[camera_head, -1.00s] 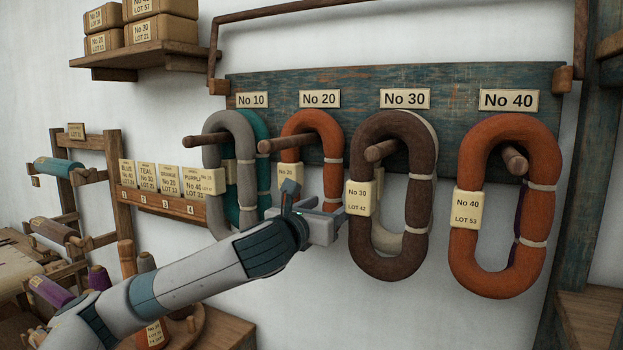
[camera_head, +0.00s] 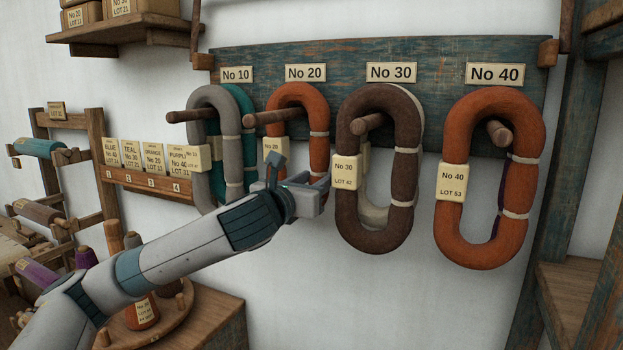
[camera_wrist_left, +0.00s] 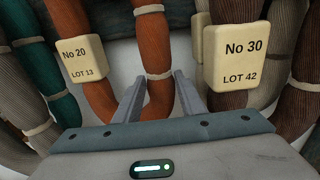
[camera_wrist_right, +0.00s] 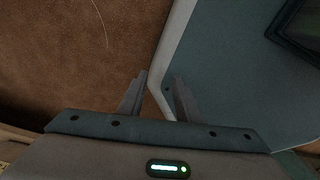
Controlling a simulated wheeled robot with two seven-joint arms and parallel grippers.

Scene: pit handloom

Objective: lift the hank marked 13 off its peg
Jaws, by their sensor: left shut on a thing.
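The orange hank (camera_head: 319,150) tagged No 20, LOT 13 hangs over its wooden peg (camera_head: 272,117) under the No 20 plate. Its tag (camera_wrist_left: 80,58) reads clearly in the left wrist view. My left gripper (camera_head: 322,182) is at the lower right strand of this hank, shut on it. In the left wrist view the orange strand (camera_wrist_left: 152,50) runs between the two fingers, below a pale tie. My arm hides the hank's bottom in the head view. My right gripper (camera_wrist_right: 158,82) is open with nothing held between its fingers.
The brown No 30 hank (camera_head: 355,200) hangs close on the right, its tag (camera_wrist_left: 236,62) near the right finger. Grey (camera_head: 200,150) and teal (camera_head: 247,130) hanks hang on the left. The orange No 40 hank (camera_head: 455,220) is farther right.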

